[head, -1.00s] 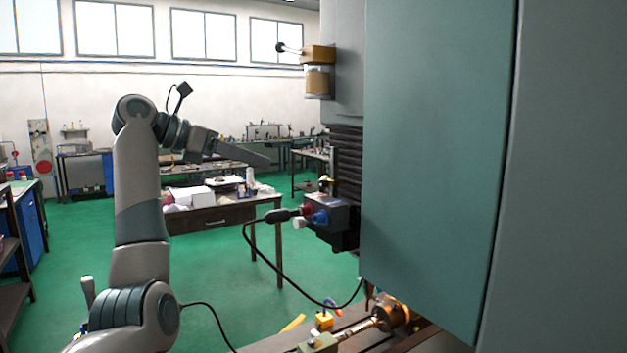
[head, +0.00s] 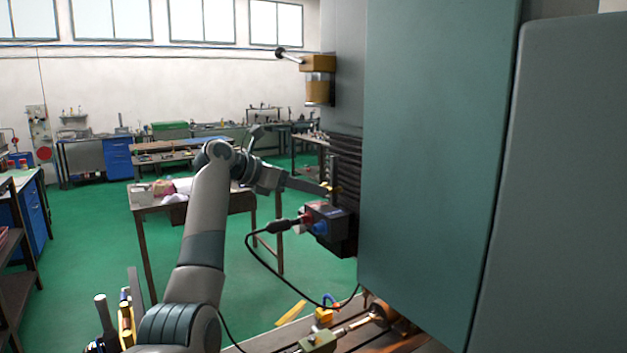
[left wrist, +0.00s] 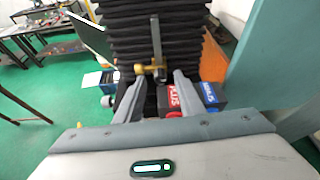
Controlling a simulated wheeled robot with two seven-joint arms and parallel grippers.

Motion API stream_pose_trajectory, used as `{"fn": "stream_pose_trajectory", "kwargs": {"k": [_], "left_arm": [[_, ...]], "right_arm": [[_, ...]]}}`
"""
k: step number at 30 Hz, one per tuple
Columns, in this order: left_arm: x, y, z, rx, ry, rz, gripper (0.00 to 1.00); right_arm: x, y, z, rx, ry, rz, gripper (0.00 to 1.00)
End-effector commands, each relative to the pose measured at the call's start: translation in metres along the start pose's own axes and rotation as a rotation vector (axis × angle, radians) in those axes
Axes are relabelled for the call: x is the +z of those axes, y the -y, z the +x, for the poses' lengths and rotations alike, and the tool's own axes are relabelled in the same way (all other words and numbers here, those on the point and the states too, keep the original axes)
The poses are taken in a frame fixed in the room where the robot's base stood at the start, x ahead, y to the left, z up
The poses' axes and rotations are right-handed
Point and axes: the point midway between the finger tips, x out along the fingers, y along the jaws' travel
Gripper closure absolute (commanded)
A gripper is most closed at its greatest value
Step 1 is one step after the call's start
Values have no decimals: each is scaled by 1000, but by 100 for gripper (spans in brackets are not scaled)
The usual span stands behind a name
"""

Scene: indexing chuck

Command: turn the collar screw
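A small brass collar (head: 335,188) sits on an upright rod in front of the black bellows of the machine, and its screw is too small to make out in the head view. In the left wrist view the brass collar (left wrist: 150,70) and the grey rod (left wrist: 156,38) appear just beyond the fingertips. My left gripper (head: 328,191) points right at the collar in the head view. In the left wrist view its two fingers (left wrist: 160,77) stand apart with nothing clearly held between them. I cannot tell whether a finger touches the collar. My right gripper is not in view.
A control box (head: 330,228) with red and blue connectors and a cable hangs just below the collar. A large green machine panel (head: 435,150) fills the right. A machine table (head: 350,340) lies below. A workbench (head: 147,205) stands behind my left arm.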

Motion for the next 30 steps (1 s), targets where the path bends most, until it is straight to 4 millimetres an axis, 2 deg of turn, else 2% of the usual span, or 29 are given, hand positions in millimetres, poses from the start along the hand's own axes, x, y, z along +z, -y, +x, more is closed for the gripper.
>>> {"fn": "stream_pose_trajectory", "kwargs": {"k": [1, 6, 15, 16, 20, 26, 30], "left_arm": [[2, 0, 5, -1, -1, -1, 65], [0, 0, 15, 0, 0, -1, 65], [-1, 0, 17, 0, 0, 0, 65], [-1, 0, 17, 0, 0, 0, 67], [-1, 0, 17, 0, 0, 0, 98], [-1, 0, 17, 5, 1, 10, 100], [-3, 2, 18, 36, 2, 89, 100]], "right_arm": [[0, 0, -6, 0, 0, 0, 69], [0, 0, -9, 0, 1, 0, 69], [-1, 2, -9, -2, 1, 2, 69], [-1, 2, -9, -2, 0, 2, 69], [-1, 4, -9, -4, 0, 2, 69], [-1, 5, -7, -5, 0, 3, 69], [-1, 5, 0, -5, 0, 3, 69]]}}
